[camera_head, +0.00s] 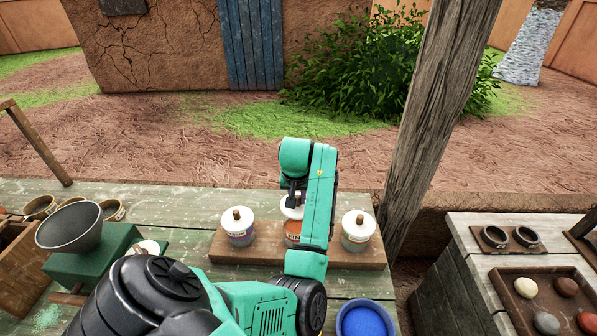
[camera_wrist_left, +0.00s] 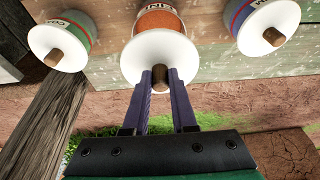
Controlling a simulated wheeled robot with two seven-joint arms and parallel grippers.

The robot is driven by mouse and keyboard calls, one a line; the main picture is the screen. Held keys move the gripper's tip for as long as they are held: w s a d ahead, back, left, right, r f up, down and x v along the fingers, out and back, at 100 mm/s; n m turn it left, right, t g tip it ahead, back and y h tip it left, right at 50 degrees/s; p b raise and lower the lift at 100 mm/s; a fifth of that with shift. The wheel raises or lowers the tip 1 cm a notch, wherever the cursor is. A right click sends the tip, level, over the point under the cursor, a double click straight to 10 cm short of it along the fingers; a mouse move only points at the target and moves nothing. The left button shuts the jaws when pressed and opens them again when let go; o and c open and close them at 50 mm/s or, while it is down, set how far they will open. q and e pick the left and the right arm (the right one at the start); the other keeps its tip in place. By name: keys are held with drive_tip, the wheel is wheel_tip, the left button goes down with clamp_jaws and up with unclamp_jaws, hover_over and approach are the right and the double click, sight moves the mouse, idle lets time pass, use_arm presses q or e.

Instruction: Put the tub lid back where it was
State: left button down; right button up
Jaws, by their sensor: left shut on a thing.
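Three tubs stand in a row on a wooden board (camera_head: 350,257). The middle tub (camera_head: 292,232) is orange with a label; it also shows in the left wrist view (camera_wrist_left: 160,20). Its white tub lid (camera_head: 291,209) is at the tub's mouth, with a brown wooden knob. In the left wrist view the lid (camera_wrist_left: 140,62) faces me, and my left gripper (camera_wrist_left: 173,85) is shut on the knob. I cannot tell whether the lid rests fully on the rim. My own arm hides part of the middle tub in the head view. My right gripper is not in view.
A lidded purple-banded tub (camera_head: 238,232) stands to the left and a lidded green tub (camera_head: 358,232) to the right, both close by. A blue bowl (camera_head: 365,320) is in front.

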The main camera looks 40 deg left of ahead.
sight(297, 207)
use_arm(q)
wheel_tip(297, 207, down, 4)
drive_tip(key=shift+s+f+p, duration=0.1)
drive_tip(key=shift+f+p, duration=0.1)
drive_tip(key=shift+p, duration=0.3)
drive_tip(key=shift+a+f, duration=0.1)
drive_tip(key=shift+f, duration=0.15)
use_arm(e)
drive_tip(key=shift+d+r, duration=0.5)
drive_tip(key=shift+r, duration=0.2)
use_arm(q)
drive_tip(key=shift+f, duration=0.2)
drive_tip(key=shift+f, duration=0.4)
drive_tip(key=c, duration=0.7)
unclamp_jaws()
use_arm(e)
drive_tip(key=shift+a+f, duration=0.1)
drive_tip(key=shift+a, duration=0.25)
use_arm(q)
drive_tip(key=shift+r, duration=0.15)
